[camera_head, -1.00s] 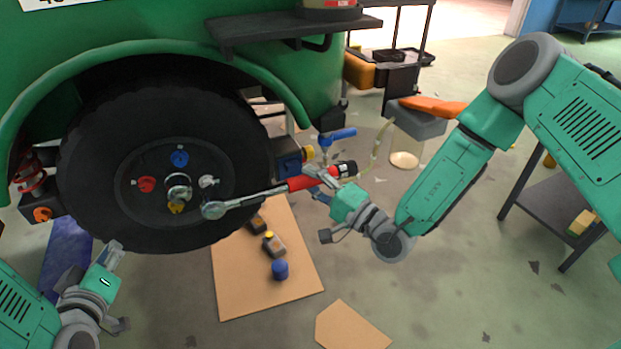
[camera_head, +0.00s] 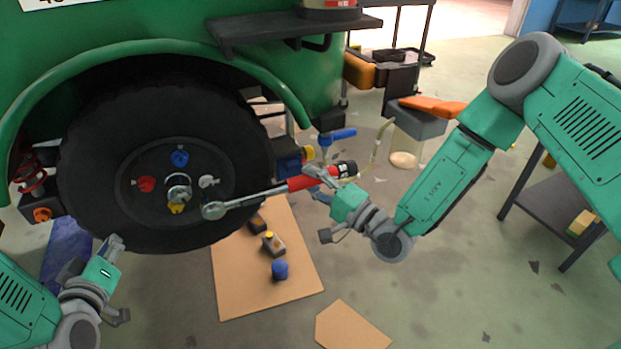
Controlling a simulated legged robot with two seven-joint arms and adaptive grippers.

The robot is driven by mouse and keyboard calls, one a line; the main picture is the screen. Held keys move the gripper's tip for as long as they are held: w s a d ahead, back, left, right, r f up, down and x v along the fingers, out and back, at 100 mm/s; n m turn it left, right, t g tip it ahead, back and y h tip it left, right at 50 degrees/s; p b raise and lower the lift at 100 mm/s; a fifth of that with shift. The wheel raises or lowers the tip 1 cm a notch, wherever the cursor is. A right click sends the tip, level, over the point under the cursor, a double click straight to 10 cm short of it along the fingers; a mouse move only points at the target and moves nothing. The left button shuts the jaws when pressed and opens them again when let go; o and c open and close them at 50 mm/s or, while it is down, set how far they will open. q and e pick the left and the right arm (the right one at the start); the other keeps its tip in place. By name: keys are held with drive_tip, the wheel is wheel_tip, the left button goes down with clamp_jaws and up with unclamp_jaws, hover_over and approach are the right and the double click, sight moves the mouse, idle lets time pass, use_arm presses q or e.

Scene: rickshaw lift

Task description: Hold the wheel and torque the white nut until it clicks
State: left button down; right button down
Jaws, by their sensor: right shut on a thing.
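The black wheel (camera_head: 110,215) is mounted under the green fender. Its hub carries a blue nut (camera_head: 179,158), a red nut (camera_head: 146,184), a yellow nut (camera_head: 177,208) and the white nut (camera_head: 207,182) on the right. My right gripper (camera_head: 325,178) is shut on the red handle of the torque wrench (camera_head: 262,197). The wrench head is in front of the hub, below and right of the white nut, and does not appear to sit on it. My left gripper (camera_head: 116,243) is at the wheel's lower left edge; whether its fingers are open or touch the tyre is unclear.
A cardboard sheet (camera_head: 240,297) with small bottles and a blue cap (camera_head: 280,270) lies on the floor below the wrench. A blue-handled valve (camera_head: 338,136) stands near my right gripper. A grey bin (camera_head: 418,124) is behind it. A dark table (camera_head: 545,205) stands at right.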

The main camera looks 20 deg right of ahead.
use_arm(q)
drive_tip(key=shift+w, duration=0.5)
use_arm(e)
drive_tip(key=shift+r, duration=0.1)
use_arm(q)
drive_tip(key=shift+w+a+r, duration=0.15)
drive_tip(key=shift+w, duration=0.25)
idle(0.9)
use_arm(e)
drive_tip(key=shift+w+d+r, duration=0.1)
drive_tip(key=shift+w+r, duration=0.1)
drive_tip(key=shift+r, duration=0.2)
idle(0.4)
drive_tip(key=shift+w+r, duration=0.15)
drive_tip(key=shift+w, duration=0.85)
idle(2.1)
idle(0.4)
use_arm(q)
drive_tip(key=shift+s, duration=0.1)
use_arm(e)
drive_tip(key=a+f+m+t+h, duration=0.3)
drive_tip(key=a+f+m+t, duration=0.1)
drive_tip(key=f+m, duration=0.7)
drive_tip(key=shift+a+f, duration=0.7)
drive_tip(key=shift+f, duration=0.9)
idle(0.7)
